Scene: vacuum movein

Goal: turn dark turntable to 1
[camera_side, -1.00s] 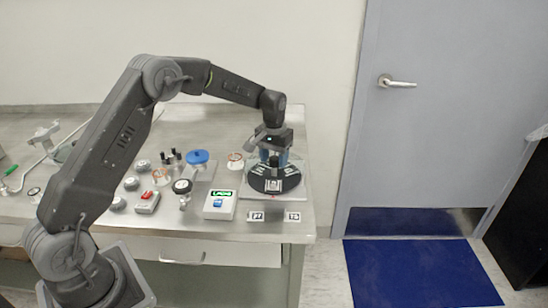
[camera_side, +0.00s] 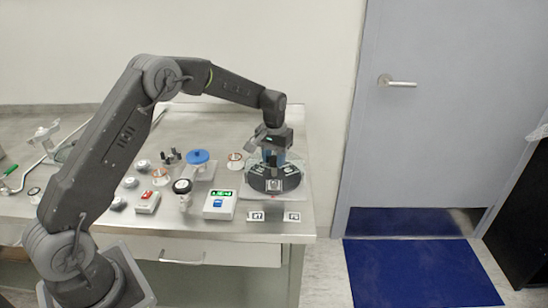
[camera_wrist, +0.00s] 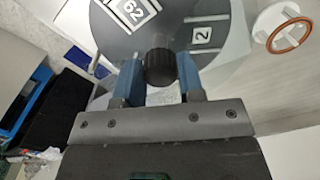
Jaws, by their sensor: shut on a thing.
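The dark turntable (camera_side: 258,183) is a round dark disc with white labels near the right end of the bench. In the wrist view its disc (camera_wrist: 108,42) shows labels reading 62 and 2, with a black knob (camera_wrist: 160,66) at its middle. My gripper (camera_side: 271,160) is over the turntable, pointing down. In the wrist view my gripper's blue fingers (camera_wrist: 158,75) stand on either side of the knob and are shut on it. Part of the disc is hidden by my gripper.
A white box with a green display (camera_side: 220,204) stands left of the turntable. A blue-topped part (camera_side: 197,157) and a white ring piece (camera_side: 236,160) are nearby. Two marker tags (camera_side: 274,217) lie at the bench's front edge.

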